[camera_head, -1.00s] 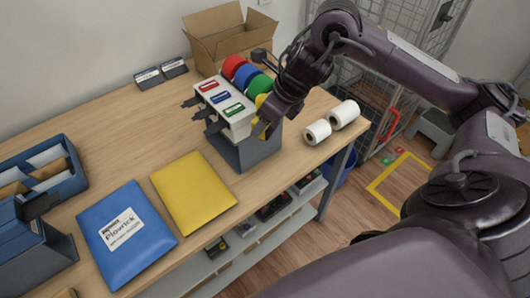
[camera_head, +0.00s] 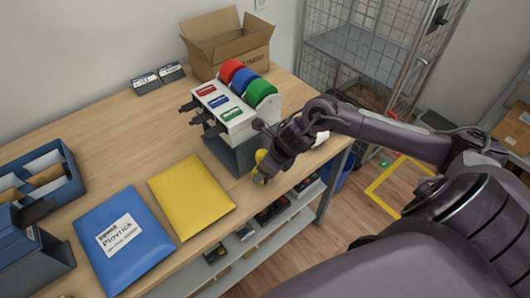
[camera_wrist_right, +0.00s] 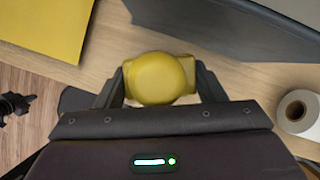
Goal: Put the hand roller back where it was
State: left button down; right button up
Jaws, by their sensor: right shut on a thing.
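My right gripper (camera_head: 264,170) is shut on a yellow rounded thing (camera_head: 261,158), which looks like the hand roller. In the right wrist view the yellow thing (camera_wrist_right: 160,78) sits between the two fingers (camera_wrist_right: 160,88), its rounded side toward the camera. The rest of it is hidden by the gripper. In the head view the gripper is at the table's front edge, just in front of the tape dispenser's grey base. I cannot tell whether the yellow thing touches the table. My left gripper is not in view.
The tape dispenser (camera_head: 228,118) with red, blue and green rolls stands behind my right gripper. A yellow envelope (camera_head: 190,196) and a blue envelope (camera_head: 123,238) lie to the left. A white roll (camera_wrist_right: 297,112) stands to the right. A cardboard box (camera_head: 227,45) is at the back.

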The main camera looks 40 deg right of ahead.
notch_tip(320, 180, down, 2)
jog(key=shift+f, duration=0.25)
jog(key=shift+f, duration=0.1)
jog(key=shift+s+f+b, duration=0.1)
jog(key=shift+f+b, duration=0.2)
jog(key=shift+b, duration=0.15)
jog(key=shift+s+f+b, duration=0.25)
jog(key=shift+f+b, duration=0.05)
jog(key=shift+f, duration=0.05)
jog(key=shift+c, duration=0.6)
jog(key=o, duration=1.4)
jog(key=shift+f, duration=0.1)
jog(key=shift+c, duration=0.2)
